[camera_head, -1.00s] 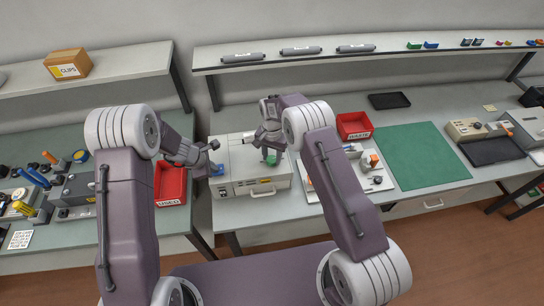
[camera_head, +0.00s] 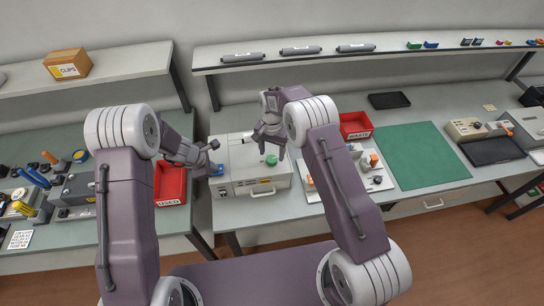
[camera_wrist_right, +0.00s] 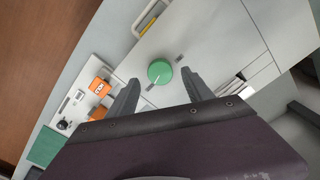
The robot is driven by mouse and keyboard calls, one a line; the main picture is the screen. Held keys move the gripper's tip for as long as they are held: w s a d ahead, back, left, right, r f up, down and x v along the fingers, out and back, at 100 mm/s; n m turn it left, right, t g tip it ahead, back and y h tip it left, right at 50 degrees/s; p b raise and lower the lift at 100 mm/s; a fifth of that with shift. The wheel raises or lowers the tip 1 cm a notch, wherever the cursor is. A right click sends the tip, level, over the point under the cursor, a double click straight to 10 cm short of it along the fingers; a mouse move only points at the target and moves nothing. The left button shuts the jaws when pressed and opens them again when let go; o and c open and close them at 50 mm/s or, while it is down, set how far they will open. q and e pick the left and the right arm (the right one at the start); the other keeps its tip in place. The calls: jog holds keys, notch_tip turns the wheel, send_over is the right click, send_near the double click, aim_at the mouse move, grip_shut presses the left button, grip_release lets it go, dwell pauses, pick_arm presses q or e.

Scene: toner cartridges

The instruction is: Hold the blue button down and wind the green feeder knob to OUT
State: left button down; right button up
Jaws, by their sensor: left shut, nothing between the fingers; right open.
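The green feeder knob (camera_head: 271,160) sits on the top of the pale grey machine (camera_head: 240,158). In the right wrist view the green knob (camera_wrist_right: 160,72) shows a white pointer line toward its lower left. My right gripper (camera_head: 271,150) is open above the knob; its two fingertips (camera_wrist_right: 160,78) stand apart on either side of the knob in that view, with nothing between them. My left gripper (camera_head: 215,168) is shut at the machine's left side, by a blue part (camera_head: 217,171). The blue button is largely hidden by this gripper, and I cannot tell whether it is pressed.
A red bin (camera_head: 355,125) stands right of the machine, and another red bin (camera_head: 170,184) stands on the left bench. A plate with orange-handled parts (camera_head: 374,162) lies right of the machine. A green mat (camera_head: 420,155) is clear.

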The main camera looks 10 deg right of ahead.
notch_tip(320, 180, up, 9)
dwell(0.3)
pick_arm(q)
notch_tip(320, 180, up, 9)
jog(key=p, duration=0.8)
pick_arm(e)
notch_tip(320, 180, up, 8)
send_over(272, 159)
jog(key=shift+r, duration=0.15)
pick_arm(q)
jog(key=shift+f, duration=0.15)
pick_arm(e)
jog(key=shift+w, duration=0.1)
